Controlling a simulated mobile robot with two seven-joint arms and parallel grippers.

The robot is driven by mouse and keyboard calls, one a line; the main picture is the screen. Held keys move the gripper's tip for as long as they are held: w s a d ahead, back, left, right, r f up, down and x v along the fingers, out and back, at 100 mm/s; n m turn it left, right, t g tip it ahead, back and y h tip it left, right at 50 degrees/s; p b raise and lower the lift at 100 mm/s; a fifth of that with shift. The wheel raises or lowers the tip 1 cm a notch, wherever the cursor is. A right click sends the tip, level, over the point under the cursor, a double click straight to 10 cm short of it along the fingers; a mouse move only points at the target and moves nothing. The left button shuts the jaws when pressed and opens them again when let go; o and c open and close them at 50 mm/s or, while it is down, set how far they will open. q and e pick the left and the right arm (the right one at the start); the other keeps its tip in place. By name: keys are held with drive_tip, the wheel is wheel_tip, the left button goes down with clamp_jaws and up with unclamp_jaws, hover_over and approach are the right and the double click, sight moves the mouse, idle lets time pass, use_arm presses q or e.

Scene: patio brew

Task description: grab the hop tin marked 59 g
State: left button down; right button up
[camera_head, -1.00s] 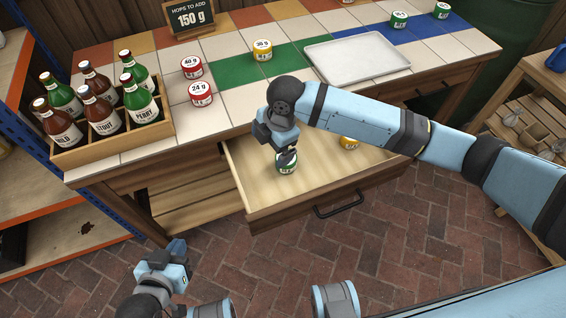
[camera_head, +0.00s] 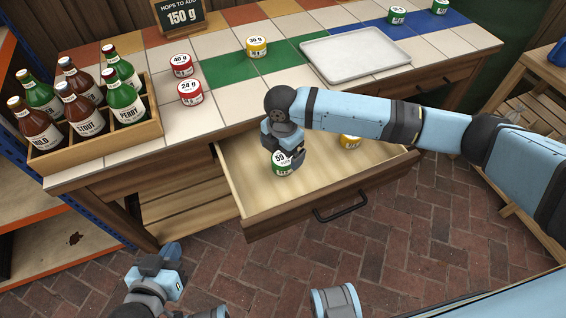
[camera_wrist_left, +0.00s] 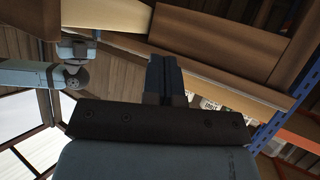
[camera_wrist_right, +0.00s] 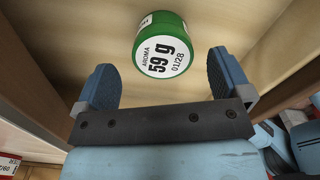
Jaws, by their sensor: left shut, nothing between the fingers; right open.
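The green hop tin marked 59 g (camera_head: 281,166) stands in the open drawer, near its left side in the head view. In the right wrist view the tin (camera_wrist_right: 162,50) shows its label, 59 g, just beyond and between the fingertips. My right gripper (camera_wrist_right: 165,85) is open, with one finger to each side of the tin's line and nothing held. In the head view my right gripper (camera_head: 287,155) is directly at the tin and covers part of it. My left gripper (camera_head: 172,268) is shut and empty, low at the left, away from the drawer; its closed fingers (camera_wrist_left: 165,75) show in the left wrist view.
The drawer (camera_head: 240,205) also holds a yellow tin (camera_head: 350,142) to the right. On the tiled top are red tins (camera_head: 190,92), a yellow 36 g tin (camera_head: 256,46), a tray (camera_head: 355,58), green tins (camera_head: 397,14) and a bottle crate (camera_head: 95,147). A sign (camera_head: 180,15) reads 150 g.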

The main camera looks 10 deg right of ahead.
sight(284, 157)
drive_tip(key=f, duration=0.1)
drive_tip(key=f+b, duration=0.1)
drive_tip(key=f, duration=0.2)
drive_tip(key=shift+d+f, duration=0.1)
drive_tip(key=shift+d, duration=0.15)
drive_tip(key=shift+f, duration=0.25)
drive_tip(key=c, duration=1)
use_arm(q)
drive_tip(key=shift+w+d+r+t+h, duration=0.15)
drive_tip(key=shift+w+d+r+t, duration=0.15)
drive_tip(key=shift+r, duration=0.2)
drive_tip(key=shift+w+d+r+t+h, duration=0.15)
drive_tip(key=shift+w+d+r+t, duration=0.15)
drive_tip(key=shift+r, duration=0.2)
use_arm(e)
drive_tip(key=shift+r, duration=0.1)
